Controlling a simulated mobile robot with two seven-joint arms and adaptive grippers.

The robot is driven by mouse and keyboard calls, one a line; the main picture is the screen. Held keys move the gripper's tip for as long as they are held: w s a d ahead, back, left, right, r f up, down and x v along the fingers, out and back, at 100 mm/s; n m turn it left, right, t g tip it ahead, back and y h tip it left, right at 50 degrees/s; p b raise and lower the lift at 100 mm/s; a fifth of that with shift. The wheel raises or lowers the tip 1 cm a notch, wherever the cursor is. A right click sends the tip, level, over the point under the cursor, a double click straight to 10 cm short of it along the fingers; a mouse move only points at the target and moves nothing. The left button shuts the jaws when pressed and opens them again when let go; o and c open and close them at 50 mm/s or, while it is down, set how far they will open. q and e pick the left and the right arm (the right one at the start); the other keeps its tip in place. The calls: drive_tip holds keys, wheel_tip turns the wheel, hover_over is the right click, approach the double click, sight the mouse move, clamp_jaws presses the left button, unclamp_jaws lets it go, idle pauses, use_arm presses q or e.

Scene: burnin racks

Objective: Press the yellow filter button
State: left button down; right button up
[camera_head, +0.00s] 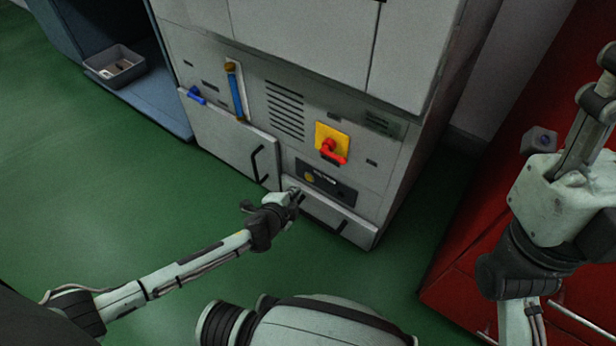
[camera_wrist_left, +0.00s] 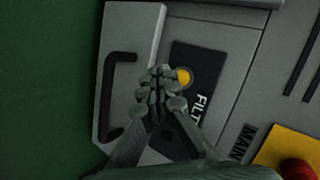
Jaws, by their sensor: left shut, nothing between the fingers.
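The yellow filter button (camera_head: 309,177) sits at the left end of a dark panel (camera_head: 340,189) low on the grey cabinet front. In the left wrist view the yellow button (camera_wrist_left: 184,77) shows just beside my fingertips, next to the letters "FILT". My left gripper (camera_head: 296,193) is shut and empty, just below the button in the head view. In the left wrist view the left gripper (camera_wrist_left: 157,72) covers part of the dark panel; I cannot tell whether it touches it. My right gripper is not clearly in view; only its arm shows at right.
A red rotary switch (camera_head: 331,150) on a yellow plate sits above the panel. A blue-handled valve (camera_head: 195,95) and black door handles (camera_head: 257,163) stick out from the cabinet. A red cabinet (camera_head: 490,190) stands at right. A grey bin (camera_head: 116,68) lies at far left. Green floor is open in front.

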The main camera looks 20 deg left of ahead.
use_arm(q)
drive_tip(key=s, duration=0.1)
drive_tip(key=s+a, duration=0.1)
drive_tip(key=shift+s, duration=0.3)
idle(0.7)
